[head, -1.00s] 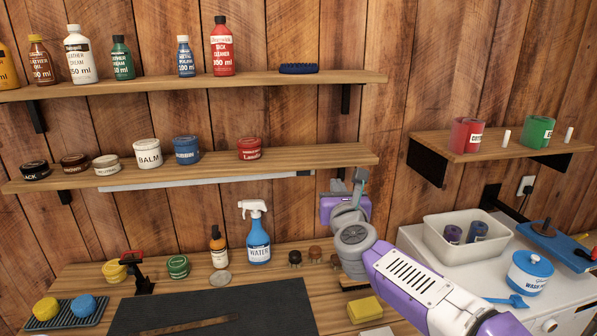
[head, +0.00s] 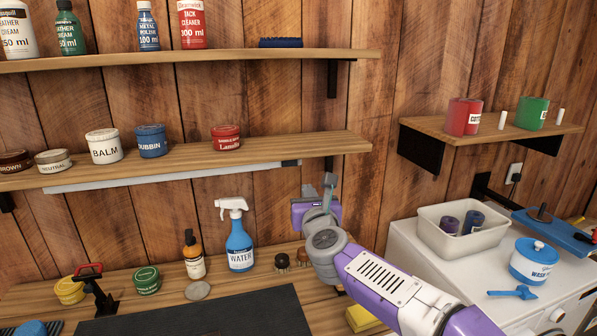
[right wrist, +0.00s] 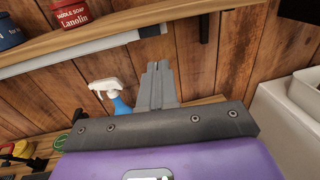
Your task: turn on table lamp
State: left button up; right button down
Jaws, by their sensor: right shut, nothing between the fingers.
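A long pale light bar (head: 170,174) is fixed under the lower wall shelf, the only lamp-like thing in view. It has a dark end piece (head: 291,163) at its right end and no clear glow. In the right wrist view the bar (right wrist: 80,52) runs at upper left, its dark end (right wrist: 152,30) above the fingers. My right gripper (head: 329,186) is shut and empty, fingers pointing up, just right of and slightly below the bar's dark end in the head view. The fingers (right wrist: 158,70) appear apart from it. My left gripper is not in view.
The lower shelf (head: 320,145) with tins overhangs the bar. A spray bottle (head: 239,235) and dropper bottle (head: 193,255) stand on the bench below. A white bin (head: 430,237) and blue tub (head: 534,262) are at right. Bare wall lies right of the shelf.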

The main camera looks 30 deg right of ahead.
aim_at(297, 165)
jog(key=p+x, duration=0.2)
jog(key=x, duration=1.2)
jog(key=shift+a+p, duration=0.1)
jog(key=shift+p, duration=0.3)
